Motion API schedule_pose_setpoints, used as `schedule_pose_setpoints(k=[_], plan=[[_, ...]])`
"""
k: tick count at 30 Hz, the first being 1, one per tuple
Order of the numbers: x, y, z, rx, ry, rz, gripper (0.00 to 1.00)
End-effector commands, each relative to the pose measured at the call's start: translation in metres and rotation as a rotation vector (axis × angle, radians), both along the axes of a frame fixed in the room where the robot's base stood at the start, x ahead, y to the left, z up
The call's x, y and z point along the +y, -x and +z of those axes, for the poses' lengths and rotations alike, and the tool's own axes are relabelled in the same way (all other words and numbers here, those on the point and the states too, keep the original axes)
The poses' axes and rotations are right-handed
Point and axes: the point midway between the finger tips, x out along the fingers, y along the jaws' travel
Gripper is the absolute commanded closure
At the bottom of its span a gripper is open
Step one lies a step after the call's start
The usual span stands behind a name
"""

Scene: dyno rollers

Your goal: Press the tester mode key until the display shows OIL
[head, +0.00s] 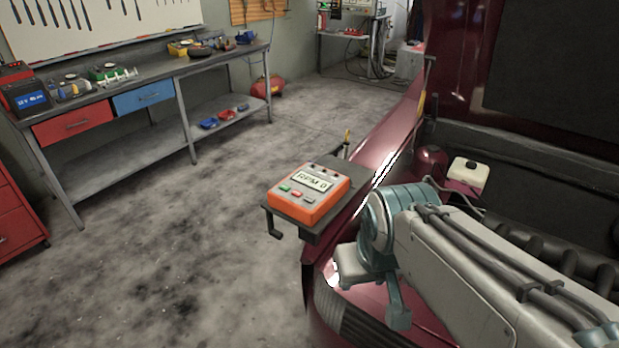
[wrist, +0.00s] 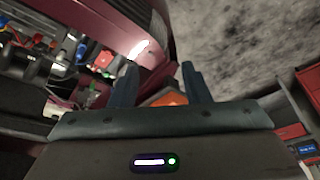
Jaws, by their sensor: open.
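The orange tester (head: 310,208) lies on a small dark shelf (head: 345,178) fixed at the edge of the dark red car. Its display (head: 312,180) reads "RPM 0". On its sloped front are a green key (head: 284,188), a red key (head: 297,194) and a grey key (head: 309,200); I cannot read their labels. My gripper (wrist: 161,80) is open and empty, with its two dark fingers apart. In the wrist view an orange part of the tester (wrist: 170,99) shows beyond and between the fingers. In the head view my arm's end is right of and below the tester, apart from it.
The dark red car (head: 385,150) with its open engine bay is on the right, with a white-capped reservoir (head: 468,172). A workbench (head: 160,66) with tools and drawers stands at the back left. The grey floor (head: 170,230) between is clear.

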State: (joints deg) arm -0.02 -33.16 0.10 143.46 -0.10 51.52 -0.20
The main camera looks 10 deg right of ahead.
Motion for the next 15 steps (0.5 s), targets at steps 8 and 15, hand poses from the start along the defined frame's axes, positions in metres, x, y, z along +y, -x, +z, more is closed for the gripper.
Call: schedule_pose_setpoints(k=[8, 15], plan=[[0.0000, 0.0000, 0.0000, 0.000, 0.000, 0.000, 1.00], [0.0000, 0.0000, 0.0000, 0.000, 0.000, 0.000, 1.00]])
